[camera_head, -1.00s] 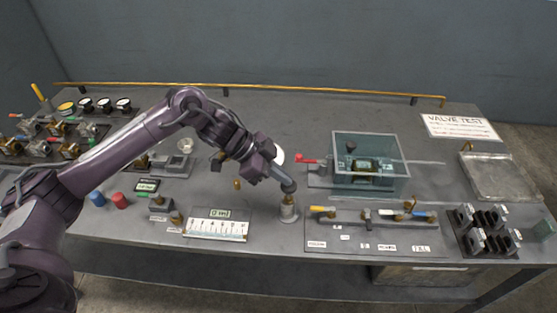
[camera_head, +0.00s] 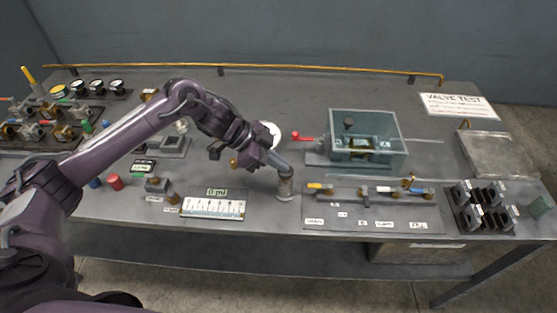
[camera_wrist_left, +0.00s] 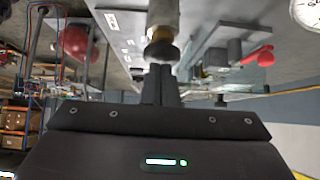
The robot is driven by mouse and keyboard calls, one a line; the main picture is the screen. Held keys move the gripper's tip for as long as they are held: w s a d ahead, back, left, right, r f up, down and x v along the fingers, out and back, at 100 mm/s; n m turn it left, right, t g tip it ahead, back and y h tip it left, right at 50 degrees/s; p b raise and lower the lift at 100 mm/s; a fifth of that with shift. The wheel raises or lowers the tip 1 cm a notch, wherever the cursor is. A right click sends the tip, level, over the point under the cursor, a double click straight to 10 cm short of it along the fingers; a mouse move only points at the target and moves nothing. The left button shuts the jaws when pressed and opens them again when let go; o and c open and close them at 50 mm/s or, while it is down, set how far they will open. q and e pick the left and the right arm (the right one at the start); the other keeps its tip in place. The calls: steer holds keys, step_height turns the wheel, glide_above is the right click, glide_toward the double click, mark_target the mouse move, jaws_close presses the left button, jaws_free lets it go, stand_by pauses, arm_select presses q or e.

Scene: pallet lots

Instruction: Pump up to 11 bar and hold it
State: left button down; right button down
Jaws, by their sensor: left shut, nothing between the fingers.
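My left gripper (camera_head: 287,173) is shut and empty. It points down and right at the top of a short grey cylinder (camera_head: 285,192) at the bench's front middle. In the left wrist view the shut fingers (camera_wrist_left: 160,82) meet or nearly meet the brass and black end (camera_wrist_left: 161,50) of this post; contact is unclear. A white round gauge (camera_head: 273,132) is partly hidden behind my wrist; its reading is not legible. A clear box (camera_head: 385,135) stands to the right, with a red-handled lever (camera_head: 300,136) at its left. My right gripper is not in view.
A valve panel (camera_head: 370,218) with yellow and blue handles lies at front right. A scale board (camera_head: 212,208) lies left of the cylinder. Black clamp blocks (camera_head: 483,208) and an empty tray (camera_head: 503,155) are at the right. A brass rail (camera_head: 240,72) runs along the back.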

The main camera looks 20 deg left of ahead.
arm_select(q)
steer(key=shift+s+f, duration=0.15)
steer(key=shift+f, duration=0.1)
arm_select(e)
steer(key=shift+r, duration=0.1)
